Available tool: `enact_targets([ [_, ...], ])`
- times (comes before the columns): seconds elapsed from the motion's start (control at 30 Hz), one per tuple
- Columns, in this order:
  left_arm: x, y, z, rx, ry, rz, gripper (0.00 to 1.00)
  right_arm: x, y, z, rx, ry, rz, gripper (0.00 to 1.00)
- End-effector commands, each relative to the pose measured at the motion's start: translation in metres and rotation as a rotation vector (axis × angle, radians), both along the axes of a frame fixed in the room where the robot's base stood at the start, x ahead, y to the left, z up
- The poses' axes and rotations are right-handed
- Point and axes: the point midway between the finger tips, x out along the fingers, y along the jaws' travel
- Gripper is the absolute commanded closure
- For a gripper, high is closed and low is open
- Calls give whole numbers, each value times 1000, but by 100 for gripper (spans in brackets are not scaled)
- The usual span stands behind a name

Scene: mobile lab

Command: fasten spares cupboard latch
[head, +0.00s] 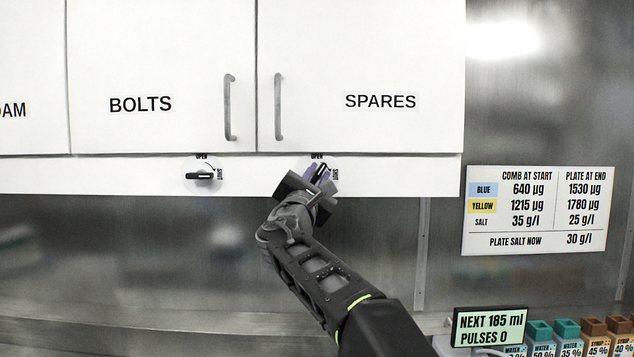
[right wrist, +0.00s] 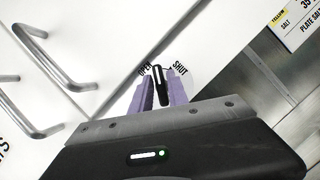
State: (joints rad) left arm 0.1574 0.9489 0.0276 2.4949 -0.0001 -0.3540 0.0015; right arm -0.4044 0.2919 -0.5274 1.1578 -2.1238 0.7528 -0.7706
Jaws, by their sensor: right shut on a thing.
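The spares cupboard door (head: 380,105) looks closed, with the SPARES label on it. Its latch knob (head: 322,172), black with a white stripe, sits on the rail below, with OPEN above its dial and SHUT at the right. The knob is tilted, its upper end pointing between the two words. It also shows in the right wrist view (right wrist: 159,76). My right gripper (head: 318,176) is shut on the knob, its purple fingers on either side, as the right wrist view shows too (right wrist: 161,90). Part of the dial is hidden behind it. My left gripper is not in view.
The bolts cupboard (head: 160,60) is closed at the left; its latch knob (head: 203,176) lies level, toward SHUT. Two door handles (head: 278,107) (head: 228,107) stick out above. A notice (head: 537,211) hangs at the right. A display (head: 488,327) and several coloured blocks stand below it.

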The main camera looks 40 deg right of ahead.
Motion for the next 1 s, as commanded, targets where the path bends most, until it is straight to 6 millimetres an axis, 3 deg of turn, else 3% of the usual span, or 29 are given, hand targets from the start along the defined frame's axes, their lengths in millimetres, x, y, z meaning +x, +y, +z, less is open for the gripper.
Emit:
enact_targets([
  [0.37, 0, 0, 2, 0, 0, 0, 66, 1, 0, -1, 286, -215, 0, 100],
  [1.0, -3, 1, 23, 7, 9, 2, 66, 0, 0, -2, 717, -540, -1, 100],
])
